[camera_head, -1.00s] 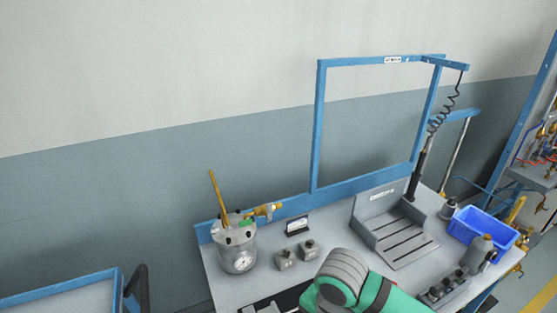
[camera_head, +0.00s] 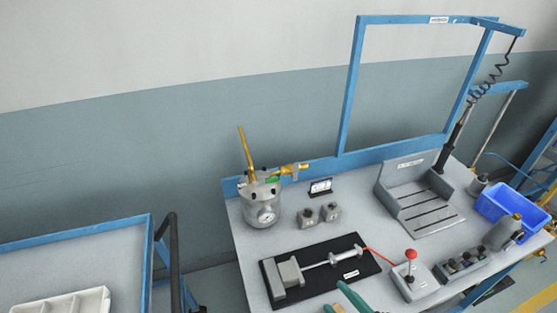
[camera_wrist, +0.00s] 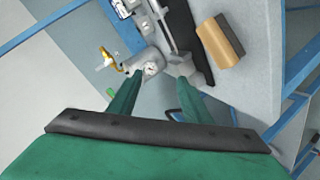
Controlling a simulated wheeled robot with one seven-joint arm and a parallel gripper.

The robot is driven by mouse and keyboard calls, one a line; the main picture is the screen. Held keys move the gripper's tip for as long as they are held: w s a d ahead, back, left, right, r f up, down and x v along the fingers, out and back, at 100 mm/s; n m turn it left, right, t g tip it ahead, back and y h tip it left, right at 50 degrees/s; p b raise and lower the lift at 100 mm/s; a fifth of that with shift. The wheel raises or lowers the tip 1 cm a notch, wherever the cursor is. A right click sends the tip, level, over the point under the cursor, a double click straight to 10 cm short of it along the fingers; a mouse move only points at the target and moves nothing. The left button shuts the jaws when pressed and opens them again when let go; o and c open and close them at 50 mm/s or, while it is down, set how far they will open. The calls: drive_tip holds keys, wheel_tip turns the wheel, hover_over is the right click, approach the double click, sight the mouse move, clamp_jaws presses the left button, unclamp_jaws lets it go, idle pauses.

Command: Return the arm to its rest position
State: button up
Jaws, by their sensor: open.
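My gripper (camera_wrist: 160,78) is in the wrist view, its two green fingers spread apart with nothing held between them. The dial of the metal pot (camera_wrist: 150,69) shows beyond the fingertips; the picture does not settle how far off it is. In the head view, only small green parts of my gripper (camera_head: 345,300) show at the bottom edge, in front of the bench (camera_head: 235,225). The rest of my arm is out of that view.
On the bench are the metal pot (camera_head: 261,205), a black plate with a grey device (camera_head: 318,262), a red-knobbed lever box (camera_head: 412,272), a slotted grey fixture (camera_head: 425,212) and a blue bin (camera_head: 500,212). A blue frame (camera_head: 350,85) rises behind. A cart with a white tray (camera_head: 70,305) stands at left.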

drive_tip(key=s+a+f+m+t+h, duration=0.1)
drive_tip(key=s+f+m+h, duration=0.2)
drive_tip(key=s, duration=0.4)
drive_tip(key=s+a+f+m+t+h, duration=0.1)
drive_tip(key=s+f+m, duration=0.2)
drive_tip(key=s+m, duration=0.25)
drive_tip(key=s+a+f+m+h, duration=0.2)
drive_tip(key=s+a+m, duration=0.4)
drive_tip(key=a, duration=0.5)
drive_tip(key=shift+s+a+m+t, duration=0.3)
drive_tip(key=shift+s+m+t, duration=0.05)
drive_tip(key=shift+m+t, duration=0.1)
